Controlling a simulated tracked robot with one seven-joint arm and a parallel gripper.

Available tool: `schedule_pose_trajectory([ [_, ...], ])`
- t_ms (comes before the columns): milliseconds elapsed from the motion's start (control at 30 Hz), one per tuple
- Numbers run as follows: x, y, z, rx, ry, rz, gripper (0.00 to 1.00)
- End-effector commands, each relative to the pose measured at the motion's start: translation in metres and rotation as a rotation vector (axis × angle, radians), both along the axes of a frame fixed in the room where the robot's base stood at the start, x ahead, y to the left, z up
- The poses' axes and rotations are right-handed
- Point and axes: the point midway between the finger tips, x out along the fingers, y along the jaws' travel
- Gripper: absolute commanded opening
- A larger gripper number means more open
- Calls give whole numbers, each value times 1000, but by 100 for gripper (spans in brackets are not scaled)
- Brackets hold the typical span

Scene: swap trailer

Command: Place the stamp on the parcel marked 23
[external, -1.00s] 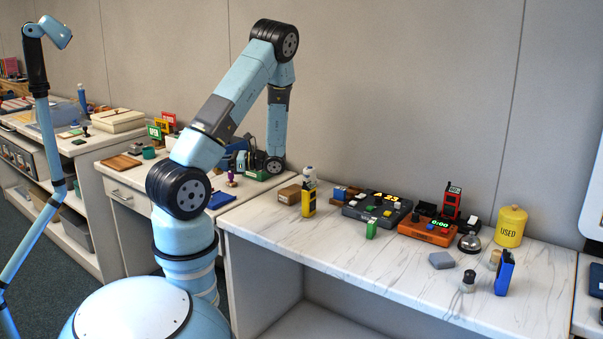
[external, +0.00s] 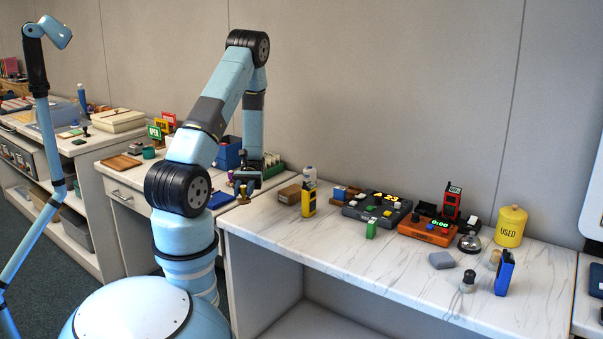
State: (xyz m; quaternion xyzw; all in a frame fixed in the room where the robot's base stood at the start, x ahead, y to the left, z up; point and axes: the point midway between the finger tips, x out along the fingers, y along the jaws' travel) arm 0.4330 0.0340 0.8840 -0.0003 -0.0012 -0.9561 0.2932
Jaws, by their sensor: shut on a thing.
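My gripper (external: 246,186) hangs at the right end of the left desk, pointing down, shut on a small brass-coloured thing (external: 243,197). It may be a stamp, but it is too small and too much covered to be sure. A small purple-topped thing (external: 231,177) stands just left of my gripper. A brown box (external: 289,194), perhaps a parcel, sits at the left end of the marble counter, right of my gripper. No number 23 is readable on it. Two more stamp-like things, one dark-knobbed (external: 467,278) and one pale (external: 495,259), stand on the counter's right part.
A yellow device (external: 308,203) stands beside the brown box. A dark keypad (external: 377,207), an orange timer (external: 427,230), a bell (external: 469,243) and a yellow USED canister (external: 510,227) line the counter. A blue bin (external: 229,152) stands behind my gripper. The counter's front left is clear.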

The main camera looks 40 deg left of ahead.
Motion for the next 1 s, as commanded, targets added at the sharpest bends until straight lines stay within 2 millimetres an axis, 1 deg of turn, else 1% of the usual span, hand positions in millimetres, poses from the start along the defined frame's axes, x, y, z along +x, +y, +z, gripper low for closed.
schedule_pose_trajectory([
  [100,18,-18,2,1,0,170,0],
  [200,37,-30,4,1,0,313,0],
  [300,59,-40,8,1,-1,455,0],
  [467,97,-48,17,1,0,683,0],
  [633,141,-44,29,2,0,923,0],
  [800,178,-32,41,1,1,1124,0],
  [900,193,-24,45,2,2,1207,0],
  [1000,202,-19,49,3,3,1259,0],
])
